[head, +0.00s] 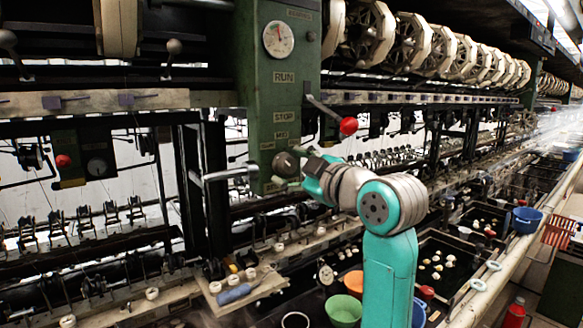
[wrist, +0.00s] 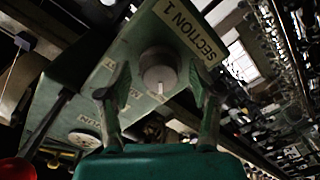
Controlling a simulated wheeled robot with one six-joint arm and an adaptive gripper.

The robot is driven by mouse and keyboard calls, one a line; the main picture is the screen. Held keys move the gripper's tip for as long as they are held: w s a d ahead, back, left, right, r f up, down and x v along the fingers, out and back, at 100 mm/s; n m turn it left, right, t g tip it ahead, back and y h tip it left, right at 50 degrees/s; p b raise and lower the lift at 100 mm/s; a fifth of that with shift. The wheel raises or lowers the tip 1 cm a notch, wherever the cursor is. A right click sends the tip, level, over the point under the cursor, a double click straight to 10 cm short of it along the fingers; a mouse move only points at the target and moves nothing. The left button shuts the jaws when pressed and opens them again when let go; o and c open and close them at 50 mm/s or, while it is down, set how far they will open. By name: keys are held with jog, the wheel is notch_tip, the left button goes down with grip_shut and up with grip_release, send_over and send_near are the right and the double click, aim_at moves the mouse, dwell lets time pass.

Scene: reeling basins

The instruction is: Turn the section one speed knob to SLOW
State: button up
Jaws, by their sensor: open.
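The section one speed knob (wrist: 158,68) is a round grey knob with a pale pointer mark at its lower edge, on a green panel below a "SECTION 1" plate (wrist: 182,30). In the head view the knob (head: 286,163) looks dark, low on the green column (head: 280,95). My gripper (wrist: 159,78) is open, with one finger on each side of the knob and gaps visible in the wrist view. Contact cannot be told. In the head view my gripper (head: 295,174) is at the knob, partly hidden by my wrist. I cannot read a SLOW label.
A lever with a red ball (head: 348,125) sticks out above my wrist, beside RUN and STOP labels; the ball also shows in the wrist view (wrist: 17,171). A metal handle (head: 228,173) juts out left of the knob. Green (head: 343,310) and orange (head: 354,283) bowls are below.

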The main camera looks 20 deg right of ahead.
jog(key=v, duration=1.1)
jog(key=shift+s, duration=0.2)
notch_tip(320, 180, down, 30)
jog(key=s+m+h, duration=0.2)
jog(key=m+h, duration=0.1)
jog(key=m, duration=0.6)
jog(key=s+a+f+m+g+h, duration=0.2)
jog(key=s+f+m+h, duration=0.15)
jog(key=s+f, duration=1.75)
jog(key=f+v, duration=0.2)
jog(key=v, duration=1.7)
jog(key=shift+s+a+y, duration=0.3)
jog(key=shift+s+y, duration=0.15)
jog(key=shift+s, duration=0.1)
jog(key=shift+f, duration=0.15)
